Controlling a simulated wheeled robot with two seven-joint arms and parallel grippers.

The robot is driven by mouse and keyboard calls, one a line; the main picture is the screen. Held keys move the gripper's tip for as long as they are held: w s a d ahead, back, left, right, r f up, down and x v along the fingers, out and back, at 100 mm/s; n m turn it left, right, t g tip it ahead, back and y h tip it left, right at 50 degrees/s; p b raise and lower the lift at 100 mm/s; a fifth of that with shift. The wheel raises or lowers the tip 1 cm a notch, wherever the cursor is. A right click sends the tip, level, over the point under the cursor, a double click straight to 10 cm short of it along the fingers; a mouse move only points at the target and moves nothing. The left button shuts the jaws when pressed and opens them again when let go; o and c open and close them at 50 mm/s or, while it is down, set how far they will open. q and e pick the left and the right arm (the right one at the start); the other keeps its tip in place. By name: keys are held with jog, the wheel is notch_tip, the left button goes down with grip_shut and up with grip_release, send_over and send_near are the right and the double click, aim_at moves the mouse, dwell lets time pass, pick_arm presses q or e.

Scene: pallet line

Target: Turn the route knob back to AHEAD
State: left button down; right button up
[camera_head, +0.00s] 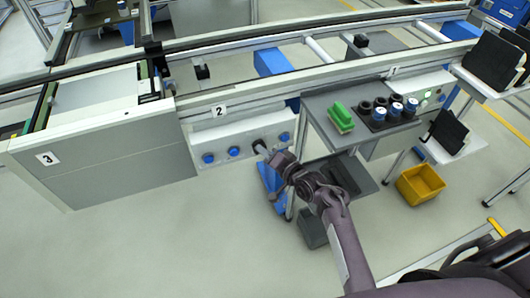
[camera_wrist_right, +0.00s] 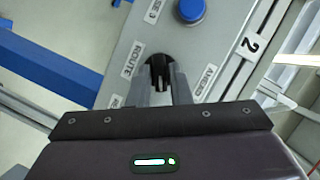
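The black route knob (camera_wrist_right: 159,68) sits on the grey panel beside the ROUTE label (camera_wrist_right: 132,60) in the right wrist view. A partly covered label (camera_wrist_right: 205,82) that seems to read AHEAD is to its right. My right gripper (camera_wrist_right: 160,82) has its two grey fingers on either side of the knob, with dark knob between them; I cannot tell whether they press on it. The fingers hide part of the knob, so its exact pointing is unclear. In the head view my right gripper (camera_head: 268,153) reaches the panel front (camera_head: 220,140), covering the knob. My left gripper is not in view.
Blue buttons (camera_head: 208,157) line the panel; one (camera_wrist_right: 190,12) lies near the knob. A yellow bin (camera_head: 419,184) is on the floor.

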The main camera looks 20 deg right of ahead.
grip_shut()
jog(key=shift+a+r+n+g+h+p, duration=0.15)
jog(key=shift+a+n+g+h+p, duration=0.1)
jog(key=shift+n+h+p, duration=1.45)
jog(key=shift+a+r+n+g+h+p, duration=0.1)
jog(key=shift+n+g+h+p, duration=0.15)
jog(key=shift+n+h+p, duration=1.45)
jog(key=shift+n+y+p, duration=0.35)
jog(key=shift+n+y, duration=0.25)
jog(key=shift+n, duration=0.3)
